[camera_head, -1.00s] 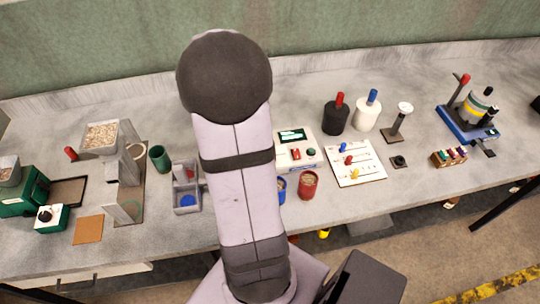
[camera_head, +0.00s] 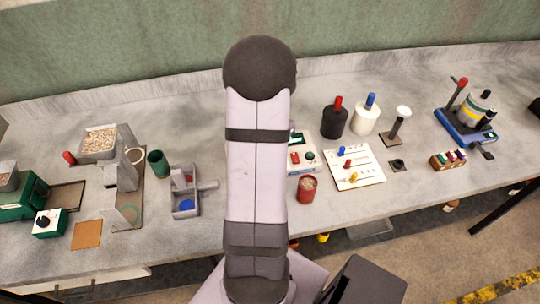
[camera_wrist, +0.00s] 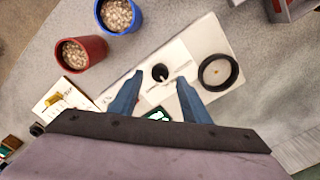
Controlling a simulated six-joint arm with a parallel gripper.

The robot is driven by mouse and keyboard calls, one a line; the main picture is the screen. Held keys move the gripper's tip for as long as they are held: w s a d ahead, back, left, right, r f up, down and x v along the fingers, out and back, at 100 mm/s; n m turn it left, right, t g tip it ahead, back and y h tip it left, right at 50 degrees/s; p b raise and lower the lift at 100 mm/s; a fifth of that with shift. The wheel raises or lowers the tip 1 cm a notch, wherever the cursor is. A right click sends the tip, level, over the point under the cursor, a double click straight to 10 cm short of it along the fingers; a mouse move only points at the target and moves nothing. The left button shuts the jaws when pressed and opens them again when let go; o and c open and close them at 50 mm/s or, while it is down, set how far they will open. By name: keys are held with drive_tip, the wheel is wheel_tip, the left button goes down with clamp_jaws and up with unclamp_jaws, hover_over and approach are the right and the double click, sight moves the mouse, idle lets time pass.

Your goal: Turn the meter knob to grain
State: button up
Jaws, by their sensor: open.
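The meter (camera_head: 302,167) is a white box on the bench, partly hidden behind my arm in the head view. A red and a green button show on its visible side. In the wrist view the meter's white top (camera_wrist: 200,42) carries a round black knob (camera_wrist: 160,72) with thin marks beside it; its labels are too small to read. A dark ring (camera_wrist: 218,71) and a small green screen (camera_wrist: 158,115) are also on it. My gripper (camera_wrist: 160,78) is open, with its blue fingers either side of the knob in the picture. Contact cannot be told.
A red cup of grain (camera_wrist: 82,52) and a blue cup of grain (camera_wrist: 116,16) stand beside the meter. A white board with coloured sliders (camera_head: 356,167) and black and white bottles (camera_head: 335,122) stand to the right.

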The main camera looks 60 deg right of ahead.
drive_tip(key=shift+f+p, duration=0.35)
drive_tip(key=shift+f, duration=1.25)
drive_tip(key=shift+c, duration=0.6)
drive_tip(key=c, duration=0.9)
drive_tip(key=shift+n, duration=0.4)
drive_tip(key=n, duration=0.4)
drive_tip(key=shift+r+n, duration=0.1)
drive_tip(key=shift+n, duration=1.9)
